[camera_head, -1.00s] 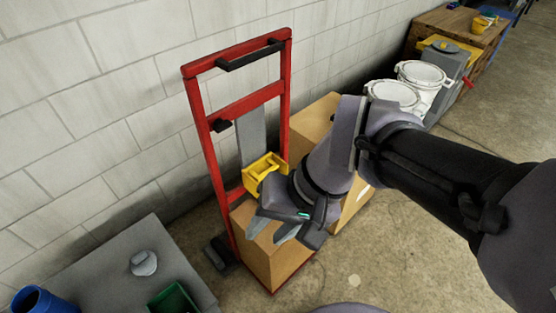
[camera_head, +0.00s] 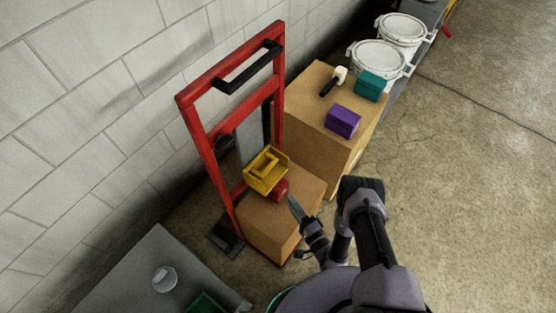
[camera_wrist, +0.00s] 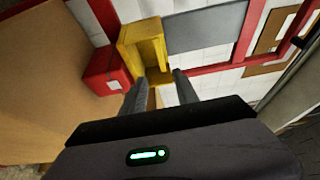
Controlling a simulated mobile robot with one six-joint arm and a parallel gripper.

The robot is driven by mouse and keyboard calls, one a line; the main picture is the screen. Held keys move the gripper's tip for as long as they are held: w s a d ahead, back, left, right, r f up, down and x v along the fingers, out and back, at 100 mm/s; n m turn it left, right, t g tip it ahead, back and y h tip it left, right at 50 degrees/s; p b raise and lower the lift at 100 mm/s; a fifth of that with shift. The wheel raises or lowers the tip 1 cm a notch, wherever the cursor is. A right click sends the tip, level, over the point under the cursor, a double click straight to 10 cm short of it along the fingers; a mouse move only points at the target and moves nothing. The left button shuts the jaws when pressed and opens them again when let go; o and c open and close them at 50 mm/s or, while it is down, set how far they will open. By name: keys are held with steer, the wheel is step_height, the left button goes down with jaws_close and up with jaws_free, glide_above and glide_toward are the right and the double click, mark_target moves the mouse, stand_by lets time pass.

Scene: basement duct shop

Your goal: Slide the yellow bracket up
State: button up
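The yellow bracket (camera_head: 265,169) is on the red hand truck (camera_head: 205,150), in front of its upright grey plate (camera_head: 249,140) and just above a cardboard box. In the wrist view the bracket (camera_wrist: 147,42) is beyond the fingertips, beside the grey plate (camera_wrist: 205,28). My gripper (camera_head: 292,200) is to the right of and below the bracket in the head view. The wrist view shows my gripper (camera_wrist: 158,84) open, its two fingers apart. No clear contact with the bracket shows.
A red block (camera_head: 281,189) sits beside the bracket on the cardboard box (camera_head: 272,225). A larger box (camera_head: 315,110) behind carries a purple block (camera_head: 343,121), a teal block (camera_head: 370,86) and a black-and-white tool (camera_head: 334,81). A grey table (camera_head: 135,275) stands at front left.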

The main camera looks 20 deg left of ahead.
mark_target(269, 167)
steer(key=b+x, duration=0.7)
steer(key=x, duration=0.9)
steer(key=shift+s+a+f, duration=0.1)
steer(key=shift+a+f, duration=0.05)
steer(key=shift+w+a, duration=0.25)
steer(key=shift+w, duration=0.05)
jaws_close()
